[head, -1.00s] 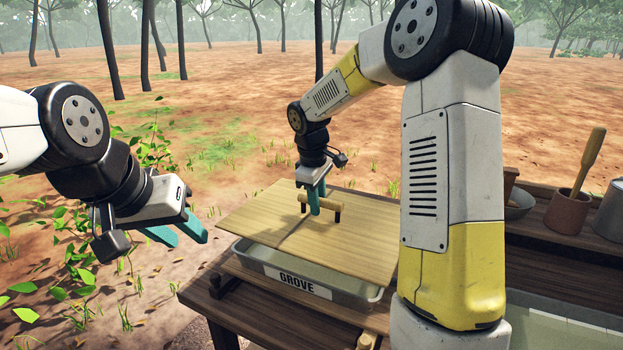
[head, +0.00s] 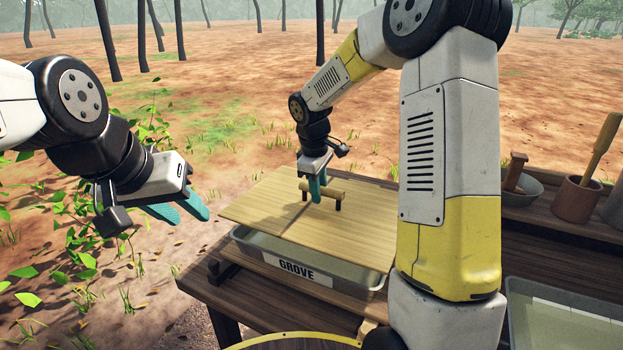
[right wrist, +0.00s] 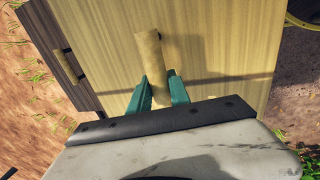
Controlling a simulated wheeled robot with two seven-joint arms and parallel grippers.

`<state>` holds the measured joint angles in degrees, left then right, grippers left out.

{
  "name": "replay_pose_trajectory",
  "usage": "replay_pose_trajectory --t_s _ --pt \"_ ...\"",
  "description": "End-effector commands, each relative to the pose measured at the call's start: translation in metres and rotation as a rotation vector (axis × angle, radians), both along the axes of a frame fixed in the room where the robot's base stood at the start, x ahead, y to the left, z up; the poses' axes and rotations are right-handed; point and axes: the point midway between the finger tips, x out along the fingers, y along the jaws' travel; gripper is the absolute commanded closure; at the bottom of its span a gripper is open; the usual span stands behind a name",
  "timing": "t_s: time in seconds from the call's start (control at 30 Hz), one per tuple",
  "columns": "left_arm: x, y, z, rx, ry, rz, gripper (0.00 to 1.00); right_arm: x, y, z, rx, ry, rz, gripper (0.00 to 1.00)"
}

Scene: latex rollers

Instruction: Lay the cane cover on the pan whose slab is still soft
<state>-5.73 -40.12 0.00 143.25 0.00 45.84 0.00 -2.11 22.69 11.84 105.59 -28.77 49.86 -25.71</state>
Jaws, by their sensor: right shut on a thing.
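The cane cover is a flat pale yellow panel (head: 345,232) with a wooden bar handle on two dark posts. It lies over the grey pan labelled GROVE (head: 335,279) and hides what is inside; whether it fully rests on the rim I cannot tell. My right gripper (head: 316,190) is shut on the cover's handle (head: 334,192). In the right wrist view the green fingers (right wrist: 158,92) sit on both sides of the handle (right wrist: 177,52). My left gripper (head: 192,212) hangs empty left of the cover, its fingers apart. Another pan (head: 575,318) with pale contents shows at lower right.
The pans stand on a dark wooden bench (head: 245,305). A rear shelf holds a bowl (head: 522,192) and a brown pot (head: 576,196) with a wooden tool. My right arm blocks the middle of the bench. Leafy plants (head: 85,240) grow at left.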

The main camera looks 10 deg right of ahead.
Motion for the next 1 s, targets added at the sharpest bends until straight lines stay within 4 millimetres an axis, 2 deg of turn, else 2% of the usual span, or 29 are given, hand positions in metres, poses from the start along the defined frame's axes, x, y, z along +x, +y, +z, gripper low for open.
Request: replay_pose_trajectory --t_s 0.3,0.5,1.0 --pt "0.000 0.000 0.000 0.000 0.000 0.000 0.64 0.000 0.000 -0.038 0.000 0.001 0.000 1.00" --pt "0.000 0.000 0.000 0.000 0.000 0.000 0.64 0.000 0.000 -0.053 0.000 0.000 0.000 1.00" --pt "0.000 0.000 0.000 0.000 0.000 0.000 0.64 0.000 0.000 -0.058 0.000 0.000 -0.001 1.00"
